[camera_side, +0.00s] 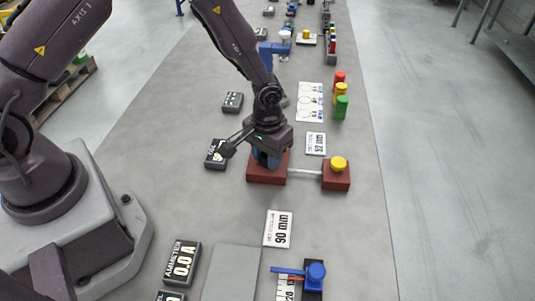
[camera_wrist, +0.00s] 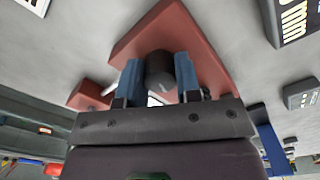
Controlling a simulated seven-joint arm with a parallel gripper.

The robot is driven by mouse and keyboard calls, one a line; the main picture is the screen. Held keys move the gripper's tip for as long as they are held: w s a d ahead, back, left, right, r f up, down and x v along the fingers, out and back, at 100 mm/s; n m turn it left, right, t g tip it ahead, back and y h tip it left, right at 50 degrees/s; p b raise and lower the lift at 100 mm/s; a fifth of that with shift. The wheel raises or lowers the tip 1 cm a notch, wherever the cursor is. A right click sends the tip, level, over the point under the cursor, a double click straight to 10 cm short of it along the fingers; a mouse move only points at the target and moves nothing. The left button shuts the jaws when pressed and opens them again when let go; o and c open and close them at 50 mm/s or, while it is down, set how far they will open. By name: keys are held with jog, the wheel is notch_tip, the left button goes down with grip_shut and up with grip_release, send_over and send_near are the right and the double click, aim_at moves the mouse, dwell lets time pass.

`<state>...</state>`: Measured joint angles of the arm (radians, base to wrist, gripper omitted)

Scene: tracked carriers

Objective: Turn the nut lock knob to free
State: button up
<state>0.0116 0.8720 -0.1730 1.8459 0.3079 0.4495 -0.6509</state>
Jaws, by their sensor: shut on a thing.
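A dark grey round knob (camera_wrist: 160,72) stands on a dark red block in the wrist view. It looks like the nut lock knob, though I read no label on it. The blue fingers of my gripper (camera_wrist: 161,82) are shut on it, one on each side. In the side view my gripper (camera_side: 266,160) points down onto the left red block (camera_side: 264,176) and hides the knob. A thin pale rod joins this block to a second red block (camera_side: 336,182), which bears a yellow knob (camera_side: 338,163).
A "52 mm" card (camera_side: 315,143) lies behind the rod and a "90 mm" card (camera_side: 278,229) in front. A dark display box (camera_side: 216,154) is left of my gripper. A blue clamp-like device (camera_side: 314,275) is at the front.

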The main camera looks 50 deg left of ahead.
jog(key=shift+m, duration=1.6)
jog(key=shift+r, duration=0.1)
jog(key=o, duration=0.9)
jog(key=shift+r, duration=6.45)
jog(key=shift+d, duration=0.1)
